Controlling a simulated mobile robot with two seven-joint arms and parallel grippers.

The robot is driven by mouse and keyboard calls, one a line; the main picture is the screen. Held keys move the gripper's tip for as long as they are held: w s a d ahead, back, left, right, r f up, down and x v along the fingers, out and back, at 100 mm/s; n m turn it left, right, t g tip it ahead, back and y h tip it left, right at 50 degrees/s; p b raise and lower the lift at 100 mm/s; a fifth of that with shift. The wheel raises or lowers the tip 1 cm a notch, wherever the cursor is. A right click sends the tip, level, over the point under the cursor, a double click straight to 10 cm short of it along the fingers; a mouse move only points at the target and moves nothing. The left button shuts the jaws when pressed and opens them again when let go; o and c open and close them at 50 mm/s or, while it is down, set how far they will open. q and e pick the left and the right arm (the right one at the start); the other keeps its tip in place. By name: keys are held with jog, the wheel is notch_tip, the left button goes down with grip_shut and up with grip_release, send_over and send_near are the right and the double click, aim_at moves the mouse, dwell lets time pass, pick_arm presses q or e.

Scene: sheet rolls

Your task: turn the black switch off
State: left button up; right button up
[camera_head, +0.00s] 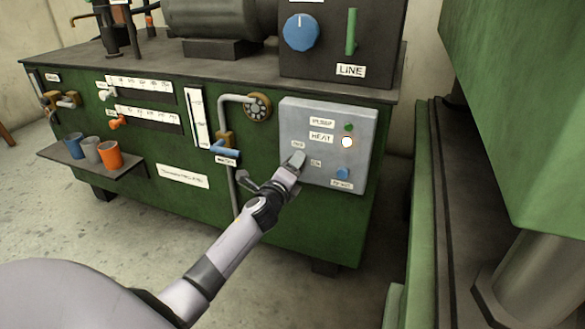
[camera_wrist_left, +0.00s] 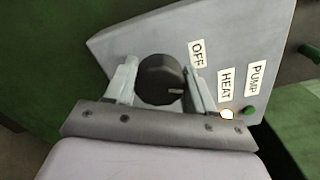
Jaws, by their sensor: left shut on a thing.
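The black switch (camera_wrist_left: 160,80) is a round knob on the grey control box (camera_head: 360,125). My left gripper (camera_head: 293,163) reaches the box front and hides the switch in the head view. In the left wrist view the fingers of my left gripper (camera_wrist_left: 161,84) are shut on the knob, one on each side. A short pale mark on the knob points to the right in that view. The OFF label (camera_wrist_left: 197,54) is to the upper right of the knob there. My right gripper is not in view.
The HEAT lamp (camera_head: 347,142) glows white; the PUMP lamp (camera_head: 348,127) is green. A blue button (camera_head: 343,173) is low on the box. A valve wheel (camera_head: 258,107) and pipe are left of it. Several cups stand on a shelf (camera_head: 135,171). A green machine (camera_head: 520,110) stands right.

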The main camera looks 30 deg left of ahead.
pick_arm(q)
jog(key=shift+f+n, duration=0.1)
jog(key=shift+n, duration=1.8)
jog(key=o, duration=1)
jog(key=shift+s, duration=0.1)
